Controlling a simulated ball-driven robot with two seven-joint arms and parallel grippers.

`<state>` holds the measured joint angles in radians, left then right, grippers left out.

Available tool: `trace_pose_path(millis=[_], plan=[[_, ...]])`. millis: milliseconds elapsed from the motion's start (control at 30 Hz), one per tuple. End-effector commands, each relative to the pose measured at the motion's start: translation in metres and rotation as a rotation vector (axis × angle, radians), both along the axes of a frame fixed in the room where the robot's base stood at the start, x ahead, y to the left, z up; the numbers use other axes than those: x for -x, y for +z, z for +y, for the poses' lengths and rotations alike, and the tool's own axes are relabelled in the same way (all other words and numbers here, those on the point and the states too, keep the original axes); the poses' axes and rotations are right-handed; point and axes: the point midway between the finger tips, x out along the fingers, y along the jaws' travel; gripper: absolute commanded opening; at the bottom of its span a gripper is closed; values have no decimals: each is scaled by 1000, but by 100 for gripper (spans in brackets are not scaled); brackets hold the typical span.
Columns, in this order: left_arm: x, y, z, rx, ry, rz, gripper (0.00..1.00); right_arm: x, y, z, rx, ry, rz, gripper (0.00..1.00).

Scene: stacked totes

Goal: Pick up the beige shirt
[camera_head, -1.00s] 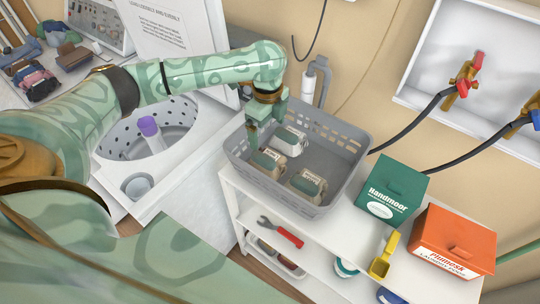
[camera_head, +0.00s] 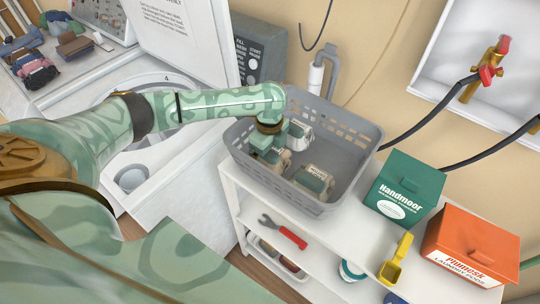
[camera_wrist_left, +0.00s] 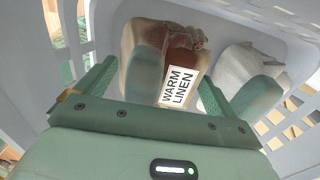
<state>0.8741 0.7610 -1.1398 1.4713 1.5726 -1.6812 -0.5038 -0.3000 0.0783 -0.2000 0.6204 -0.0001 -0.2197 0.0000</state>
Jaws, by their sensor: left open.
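No thing shows clearly as a beige shirt. Several pale beige-and-green bundles with white labels lie in the grey basket (camera_head: 350,150) in the head view, one (camera_head: 312,180) at front right and one (camera_head: 299,135) at the back. My left gripper (camera_head: 264,155) points down into the basket's left part, partly hiding another bundle. In the left wrist view, my left gripper (camera_wrist_left: 160,78) is open around a brown-beige bundle (camera_wrist_left: 140,42) labelled WARM LINEN. I cannot tell whether the fingers touch it. A whitish bundle (camera_wrist_left: 240,65) lies to its right. My right gripper is not in view.
The basket stands on a white shelf unit (camera_head: 285,222). A green Handmoor box (camera_head: 405,188), an orange box (camera_head: 470,245) and a yellow scoop (camera_head: 396,262) stand to its right. A red-handled wrench (camera_head: 288,236) lies on the lower shelf. Folded clothes (camera_head: 38,74) lie far left.

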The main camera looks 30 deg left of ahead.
Motion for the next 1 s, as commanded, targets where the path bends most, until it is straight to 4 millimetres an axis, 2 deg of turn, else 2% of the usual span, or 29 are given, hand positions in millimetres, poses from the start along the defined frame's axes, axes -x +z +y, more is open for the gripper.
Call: trace_pose_path(millis=[67, 100, 267, 567, 600, 633, 700, 1000], plan=[[0, 2, 0, 0, 0, -1, 94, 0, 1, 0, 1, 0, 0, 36], [0, 2, 0, 0, 0, -1, 88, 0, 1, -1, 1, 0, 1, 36], [0, 2, 0, 0, 0, -1, 44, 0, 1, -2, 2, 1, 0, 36], [-1, 5, 0, 0, 0, -2, 41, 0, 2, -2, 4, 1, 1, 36], [-1, 9, 0, 0, 0, -2, 36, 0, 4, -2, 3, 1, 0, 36], [-1, 13, 0, 0, 1, -3, 33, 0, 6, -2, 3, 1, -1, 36], [-1, 27, 0, 1, 0, -5, 14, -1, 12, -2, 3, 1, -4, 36], [-1, 91, -1, 1, 0, -5, 13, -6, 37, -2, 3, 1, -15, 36]])
